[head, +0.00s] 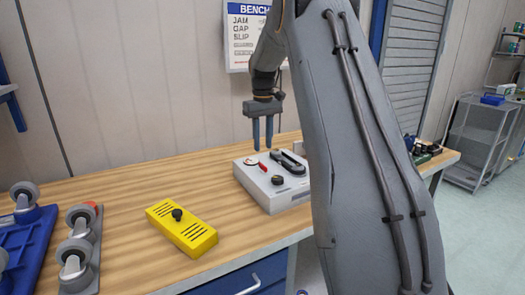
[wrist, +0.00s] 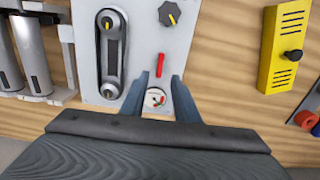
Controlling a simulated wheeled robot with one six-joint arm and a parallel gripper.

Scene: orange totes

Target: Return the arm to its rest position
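My gripper (head: 263,133) hangs from my arm above the back edge of a grey control box on the wooden bench, with its two blue-grey fingers pointing down. In the wrist view my gripper (wrist: 159,100) has its fingers spread apart with nothing between them. The control box (head: 284,204) carries a round gauge, a red lever, a black knob and a dark linkage. The gauge (wrist: 155,98) and the red lever (wrist: 159,65) show beyond and between the fingertips in the wrist view. My arm hides the right side of the box in the head view.
A yellow box (head: 183,229) with a black knob lies on the bench (head: 120,190) left of the control box. Blue and grey caster parts (head: 76,255) are at the far left. Dark items (head: 425,150) sit at the bench's right end. A grey cart (head: 482,140) stands beyond.

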